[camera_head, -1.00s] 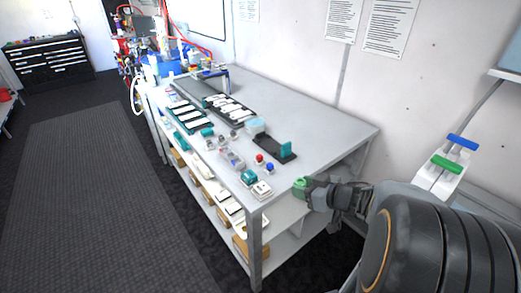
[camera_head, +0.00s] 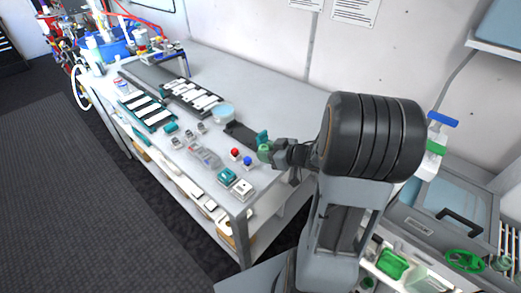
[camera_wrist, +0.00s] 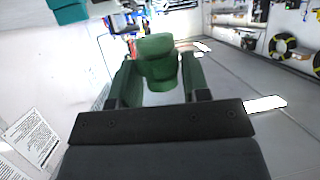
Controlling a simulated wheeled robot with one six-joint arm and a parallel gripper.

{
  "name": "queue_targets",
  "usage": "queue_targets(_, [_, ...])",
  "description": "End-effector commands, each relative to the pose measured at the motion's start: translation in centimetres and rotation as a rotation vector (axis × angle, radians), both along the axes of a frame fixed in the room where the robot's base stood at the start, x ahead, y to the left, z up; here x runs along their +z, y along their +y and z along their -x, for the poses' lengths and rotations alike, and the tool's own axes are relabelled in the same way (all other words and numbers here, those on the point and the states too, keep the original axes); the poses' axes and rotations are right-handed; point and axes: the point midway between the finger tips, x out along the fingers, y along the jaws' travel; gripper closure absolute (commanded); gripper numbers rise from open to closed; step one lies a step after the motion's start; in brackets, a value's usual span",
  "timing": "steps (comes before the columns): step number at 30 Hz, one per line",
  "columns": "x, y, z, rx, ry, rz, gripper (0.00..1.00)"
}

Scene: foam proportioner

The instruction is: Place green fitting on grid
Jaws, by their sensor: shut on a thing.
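The green fitting (camera_head: 264,151) is at the tip of my gripper (camera_head: 274,151), over the right part of the grey workbench near a dark holder (camera_head: 240,132) with a teal upright. In the wrist view the green fitting (camera_wrist: 158,62) sits between the two fingers of my gripper (camera_wrist: 158,80), which is shut on it. Whether it touches anything beneath cannot be told. A slatted, grid-like surface (camera_head: 508,238) shows at the right edge of the head view, but I cannot tell whether it is the task's grid.
The workbench (camera_head: 255,85) holds dark trays with white strips (camera_head: 192,97), a pale round container (camera_head: 222,112), red and blue knobs (camera_head: 247,160) and small boxes (camera_head: 236,188). A grey case (camera_head: 440,215) and green parts (camera_head: 393,264) lie at the right. The bench's back is clear.

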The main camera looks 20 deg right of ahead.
Motion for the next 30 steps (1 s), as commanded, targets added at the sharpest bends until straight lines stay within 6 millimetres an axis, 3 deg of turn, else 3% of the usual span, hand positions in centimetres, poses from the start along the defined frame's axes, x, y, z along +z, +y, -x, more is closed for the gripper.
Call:
queue_targets(4, [-2.0,-1.1,-3.7,0.003,0.003,-0.002,0.8])
queue_targets(12, [-6.1,-2.2,-6.9,0.001,0.003,-0.002,0.8])
queue_targets(21, [-7.5,-2.6,-8.2,0.0,0.0,-0.001,0.8])
queue_targets(30, [-10.6,-2.7,-8.4,0.0,0.002,-0.001,0.8])
